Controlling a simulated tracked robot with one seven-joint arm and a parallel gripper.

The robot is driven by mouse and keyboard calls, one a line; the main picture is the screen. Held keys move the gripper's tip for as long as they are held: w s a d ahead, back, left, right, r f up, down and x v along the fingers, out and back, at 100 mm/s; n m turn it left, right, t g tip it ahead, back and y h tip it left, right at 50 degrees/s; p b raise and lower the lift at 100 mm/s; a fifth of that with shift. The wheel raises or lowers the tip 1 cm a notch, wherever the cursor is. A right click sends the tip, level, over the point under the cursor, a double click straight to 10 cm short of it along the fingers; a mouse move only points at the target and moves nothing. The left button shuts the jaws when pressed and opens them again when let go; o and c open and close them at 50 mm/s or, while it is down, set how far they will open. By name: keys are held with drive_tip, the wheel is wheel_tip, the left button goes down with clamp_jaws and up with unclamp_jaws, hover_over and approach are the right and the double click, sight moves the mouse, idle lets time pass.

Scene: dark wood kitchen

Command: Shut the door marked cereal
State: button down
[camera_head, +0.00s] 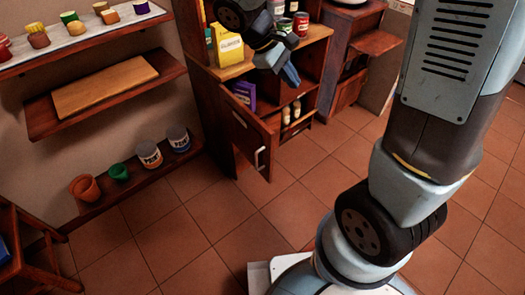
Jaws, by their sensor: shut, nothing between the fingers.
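A dark wood cabinet door (246,134) with a silver handle (259,158) stands open at the lower front of the cabinet, swung out toward the floor. I cannot read any cereal mark on it. The cabinet's inside shows to the right of the door, with a purple box (243,93) near the door's top edge. My gripper (290,77) is shut and empty. It is above and to the right of the door in the picture, in front of the cabinet opening, and looks apart from the door.
A yellow box (230,47) and several cans (300,24) stand on the cabinet's counter near my arm. Small bottles (291,112) stand inside. Wall shelves (50,122) with pots and tins are at the left. The tiled floor (205,230) before the door is clear.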

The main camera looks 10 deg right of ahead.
drive_tip(key=w+a+f+n+t+h, duration=0.25)
drive_tip(key=a+f+n+h, duration=0.35)
drive_tip(key=a+f, duration=0.6)
drive_tip(key=n+t, duration=0.6)
drive_tip(key=n, duration=0.3)
approach(267, 148)
drive_tip(key=shift+g, duration=0.25)
drive_tip(key=x, duration=0.5)
drive_tip(key=shift+w+d, duration=0.1)
drive_tip(key=shift+d, duration=0.05)
drive_tip(key=shift+w+d, duration=0.35)
drive_tip(key=shift+d, duration=0.2)
